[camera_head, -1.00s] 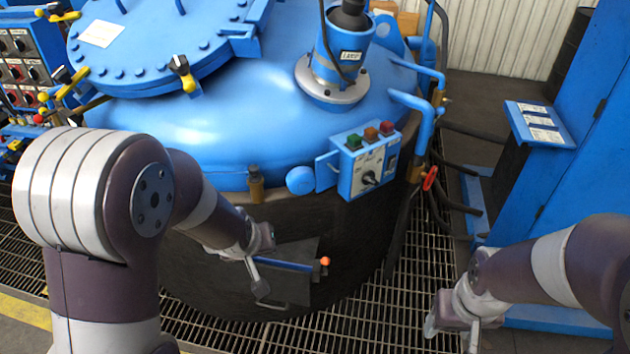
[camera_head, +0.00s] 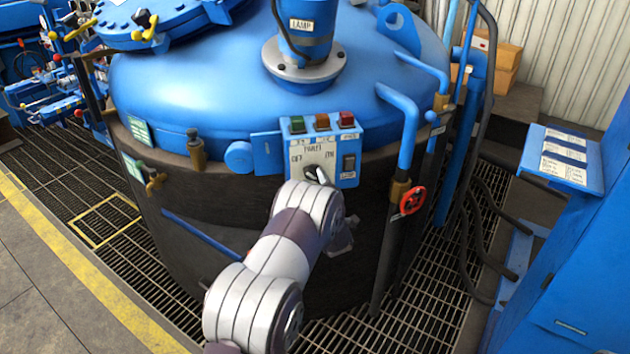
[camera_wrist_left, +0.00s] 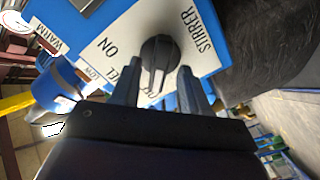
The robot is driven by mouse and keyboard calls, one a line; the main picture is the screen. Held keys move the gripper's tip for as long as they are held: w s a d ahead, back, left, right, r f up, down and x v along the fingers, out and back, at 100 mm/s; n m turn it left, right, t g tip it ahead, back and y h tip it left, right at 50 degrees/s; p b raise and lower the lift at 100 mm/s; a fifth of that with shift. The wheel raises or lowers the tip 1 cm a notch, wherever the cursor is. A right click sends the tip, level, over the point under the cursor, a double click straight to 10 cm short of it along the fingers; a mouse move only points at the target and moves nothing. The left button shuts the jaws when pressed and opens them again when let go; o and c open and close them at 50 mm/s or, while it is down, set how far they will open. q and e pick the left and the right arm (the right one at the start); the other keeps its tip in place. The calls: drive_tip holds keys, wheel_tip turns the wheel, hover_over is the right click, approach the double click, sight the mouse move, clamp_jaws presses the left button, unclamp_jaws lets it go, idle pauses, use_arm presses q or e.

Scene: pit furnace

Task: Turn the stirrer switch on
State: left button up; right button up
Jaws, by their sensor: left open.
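The blue control box (camera_head: 350,178) is on the front of the furnace, with a white plate marked OFF and ON. In the left wrist view, the black stirrer knob (camera_wrist_left: 160,50) sits on the plate between the words STIRRER and ON. Its raised ridge runs down the picture towards my gripper and does not point at ON. My left gripper (camera_wrist_left: 158,88) is open, with one finger to each side of the knob's lower end. I cannot tell whether they touch it. My right gripper is out of view.
Green, orange and red buttons (camera_head: 322,122) top the box, and a black rocker switch (camera_head: 348,162) is at its right. Blue pipes and a red valve wheel (camera_head: 412,200) stand to the right. A blue cabinet (camera_head: 590,230) is farther right.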

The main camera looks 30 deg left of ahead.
use_arm(q)
drive_tip(key=shift+w+a, duration=0.3)
drive_tip(key=shift+a, duration=0.05)
drive_tip(key=shift+w+d, duration=0.1)
drive_tip(key=shift+w, duration=0.05)
clamp_jaws()
